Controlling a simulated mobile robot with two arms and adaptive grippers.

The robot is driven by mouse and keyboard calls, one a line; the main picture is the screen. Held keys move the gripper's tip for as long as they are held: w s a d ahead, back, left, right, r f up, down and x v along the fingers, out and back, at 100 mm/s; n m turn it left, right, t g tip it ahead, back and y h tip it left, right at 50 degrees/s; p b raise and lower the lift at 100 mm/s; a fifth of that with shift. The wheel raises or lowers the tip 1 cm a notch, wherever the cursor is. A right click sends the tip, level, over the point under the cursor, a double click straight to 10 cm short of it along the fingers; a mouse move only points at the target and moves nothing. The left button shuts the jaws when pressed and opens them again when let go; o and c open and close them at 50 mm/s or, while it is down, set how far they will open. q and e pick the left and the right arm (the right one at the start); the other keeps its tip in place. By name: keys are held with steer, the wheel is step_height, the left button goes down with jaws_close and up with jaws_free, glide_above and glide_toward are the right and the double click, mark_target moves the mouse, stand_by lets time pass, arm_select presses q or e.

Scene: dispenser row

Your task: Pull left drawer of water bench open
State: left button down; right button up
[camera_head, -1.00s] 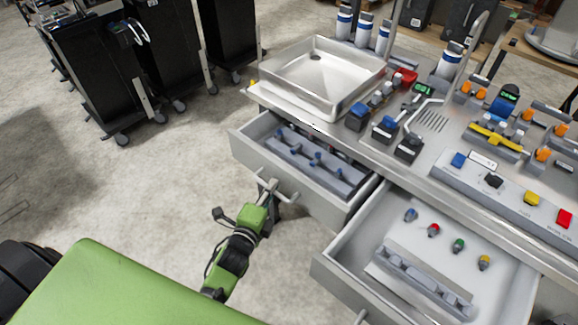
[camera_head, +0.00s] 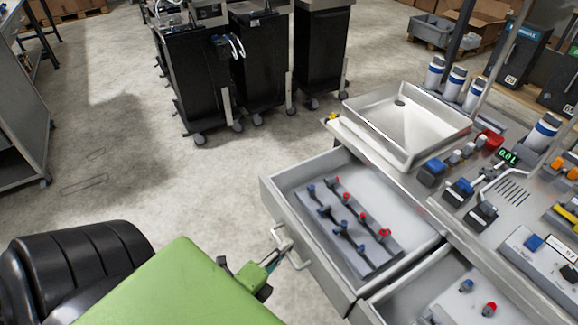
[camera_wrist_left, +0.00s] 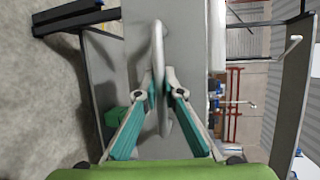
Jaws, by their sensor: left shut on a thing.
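The water bench's left drawer (camera_head: 310,235) stands out from the bench in the head view, with its inside well exposed. Its bar handle (camera_head: 290,246) is on the front face. My left gripper (camera_head: 276,258) is at this handle. In the left wrist view, the two fingers of my left gripper (camera_wrist_left: 158,86) are closed around the pale handle bar (camera_wrist_left: 159,50), one on each side. My right gripper is in no view.
Inside the drawer, a grey rack (camera_head: 350,232) holds blue and red valve-like parts. A second open drawer (camera_head: 455,300) is at the lower right. A sink (camera_head: 405,125) tops the bench. Black carts (camera_head: 260,65) stand behind; the floor (camera_head: 130,130) at left is clear.

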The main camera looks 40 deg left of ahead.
arm_select(q)
steer(key=c, duration=2.1)
jaws_free()
steer(key=shift+c, duration=0.2)
steer(key=s+r, duration=0.2)
steer(key=s, duration=0.9)
steer(key=shift+s+d, duration=0.3)
steer(key=shift+s, duration=0.1)
